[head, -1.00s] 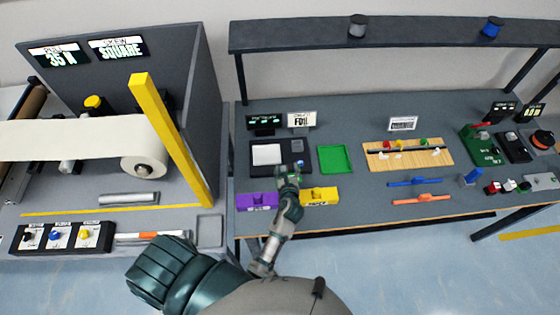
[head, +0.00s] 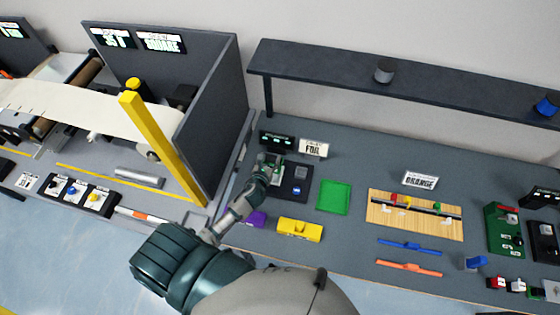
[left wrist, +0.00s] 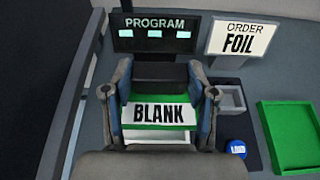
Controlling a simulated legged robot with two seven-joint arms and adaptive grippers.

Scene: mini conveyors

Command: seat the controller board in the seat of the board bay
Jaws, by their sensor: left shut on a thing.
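The controller board (left wrist: 160,113) is green with a white label reading BLANK and a dark block along its far side. My left gripper (left wrist: 160,100) is shut on it, one finger at each side. In the head view my left gripper (head: 270,163) is over the left part of the dark board bay (head: 294,188). A pale surface, apparently the seat (left wrist: 148,137), shows below the board's near edge; the rest is hidden. I cannot tell whether the board touches it. My right gripper is not in view.
Behind the bay stand a PROGRAM display (left wrist: 155,33) and a FOIL order card (left wrist: 240,39). The bay has a grey recess (left wrist: 230,98) and a blue LOAD button (left wrist: 237,148). A green tray (head: 334,197) lies right; a grey partition (head: 215,110) rises left. Yellow (head: 300,229) and purple blocks sit in front.

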